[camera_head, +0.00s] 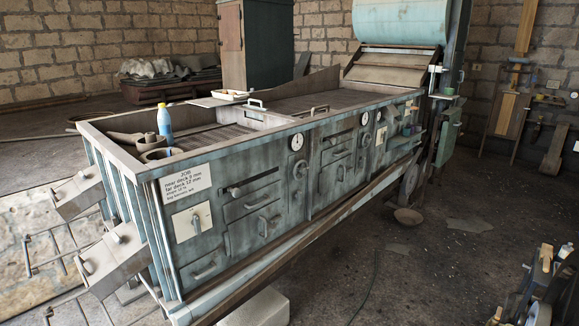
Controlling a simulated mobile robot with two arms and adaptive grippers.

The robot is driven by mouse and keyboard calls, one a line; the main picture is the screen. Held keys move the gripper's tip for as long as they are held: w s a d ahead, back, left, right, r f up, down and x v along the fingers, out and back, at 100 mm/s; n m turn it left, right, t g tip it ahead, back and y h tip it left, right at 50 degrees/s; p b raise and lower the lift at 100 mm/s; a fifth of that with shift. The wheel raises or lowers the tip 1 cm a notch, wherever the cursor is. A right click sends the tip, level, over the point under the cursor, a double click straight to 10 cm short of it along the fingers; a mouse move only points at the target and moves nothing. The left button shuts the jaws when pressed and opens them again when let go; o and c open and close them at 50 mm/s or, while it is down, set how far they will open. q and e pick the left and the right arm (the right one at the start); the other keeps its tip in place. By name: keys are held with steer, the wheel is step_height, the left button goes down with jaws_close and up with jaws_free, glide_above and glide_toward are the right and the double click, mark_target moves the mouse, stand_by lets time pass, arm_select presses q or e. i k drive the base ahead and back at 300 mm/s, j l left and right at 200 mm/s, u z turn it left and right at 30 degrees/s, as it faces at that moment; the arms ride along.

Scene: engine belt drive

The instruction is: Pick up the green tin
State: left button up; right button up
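I cannot clearly identify a green tin. A small green object (449,91) sits by the post at the far right end of the long blue-grey machine (240,225); it is too small to tell whether it is a tin. Neither of my grippers is in view.
A blue bottle (165,124) stands in the machine's near left end. A white tray (231,95) rests on its far rim. A bowl (408,216) lies on the floor. Machinery with a wheel (538,312) fills the bottom right corner. The dark floor between is mostly clear.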

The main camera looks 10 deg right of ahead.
mark_target(448, 92)
steer(key=i+j+z, duration=0.1)
steer(key=i, duration=0.3)
steer(key=i+j, duration=0.3)
steer(key=i, duration=0.15)
steer(key=i+l+z, duration=0.15)
steer(key=i+z, duration=0.25)
steer(key=i+l+z, duration=0.1)
steer(key=i+z, duration=0.3)
steer(key=i+j+z, duration=0.1)
steer(key=i+z, duration=0.45)
steer(key=i, duration=1.9)
steer(key=i+z, duration=0.2)
steer(key=i, duration=0.8)
steer(key=i+j+z, duration=0.15)
steer(key=i, duration=0.85)
steer(key=i+l+u, duration=0.2)
steer(key=i+u, duration=0.25)
steer(key=i+l+u, duration=0.35)
steer(key=i+u, duration=0.15)
steer(key=i+l+u, duration=0.45)
steer(key=k+l, duration=0.05)
steer(key=k, duration=0.05)
